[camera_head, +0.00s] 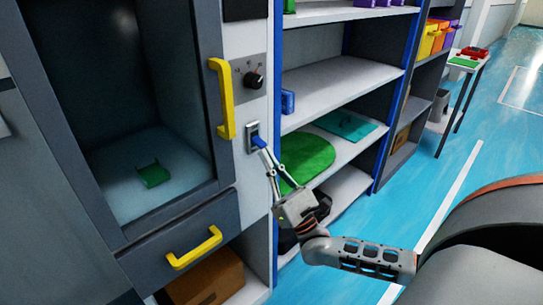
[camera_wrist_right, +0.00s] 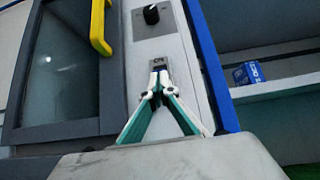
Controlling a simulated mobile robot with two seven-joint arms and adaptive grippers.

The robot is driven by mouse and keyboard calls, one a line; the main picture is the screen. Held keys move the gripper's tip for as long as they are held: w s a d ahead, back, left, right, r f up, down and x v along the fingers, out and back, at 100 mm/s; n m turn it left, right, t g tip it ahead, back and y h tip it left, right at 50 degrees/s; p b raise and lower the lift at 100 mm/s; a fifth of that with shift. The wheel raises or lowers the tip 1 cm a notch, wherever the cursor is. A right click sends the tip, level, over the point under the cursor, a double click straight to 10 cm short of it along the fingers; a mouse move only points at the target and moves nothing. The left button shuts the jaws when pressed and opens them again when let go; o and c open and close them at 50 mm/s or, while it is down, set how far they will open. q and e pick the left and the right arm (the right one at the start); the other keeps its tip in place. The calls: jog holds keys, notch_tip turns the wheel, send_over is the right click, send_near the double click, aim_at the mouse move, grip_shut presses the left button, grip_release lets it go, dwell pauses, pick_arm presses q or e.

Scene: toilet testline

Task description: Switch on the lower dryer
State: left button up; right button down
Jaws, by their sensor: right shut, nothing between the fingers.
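The dryer has a dark-framed window (camera_head: 125,85) with a yellow vertical handle (camera_head: 222,98). On its light side panel is a switch (camera_head: 253,129) with a grey frame; a blue part shows at its lower end. The switch also shows in the wrist view (camera_wrist_right: 158,62), partly hidden by my fingers. My right gripper (camera_head: 264,151) reaches up from the lower right with its fingertips at the switch's lower part. In the wrist view the gripper (camera_wrist_right: 160,80) is shut and empty. I cannot tell whether the tips touch the switch. My left gripper is not in view.
A black knob (camera_head: 254,80) sits above the switch. A drawer with a yellow handle (camera_head: 194,248) is below the window. Shelves to the right hold a green round item (camera_head: 306,158) and a teal tray (camera_head: 345,125). Blue floor (camera_head: 470,190) is open at the right.

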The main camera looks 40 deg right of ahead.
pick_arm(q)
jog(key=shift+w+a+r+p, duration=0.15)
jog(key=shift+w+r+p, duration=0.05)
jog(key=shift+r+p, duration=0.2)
pick_arm(e)
jog(key=shift+r+g+y, duration=0.3)
jog(key=shift+r, duration=0.1)
jog(key=g+p, duration=0.1)
jog(key=p, duration=0.4)
jog(key=shift+s+r+g, duration=0.3)
jog(key=shift+r+g, duration=0.1)
jog(key=shift+r+p, duration=0.15)
jog(key=shift+p, duration=0.45)
jog(key=shift+g, duration=0.3)
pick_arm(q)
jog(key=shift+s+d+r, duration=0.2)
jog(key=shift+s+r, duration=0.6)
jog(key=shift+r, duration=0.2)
pick_arm(e)
jog(key=shift+f, duration=0.35)
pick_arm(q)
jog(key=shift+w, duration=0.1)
pick_arm(e)
jog(key=shift+s, duration=0.15)
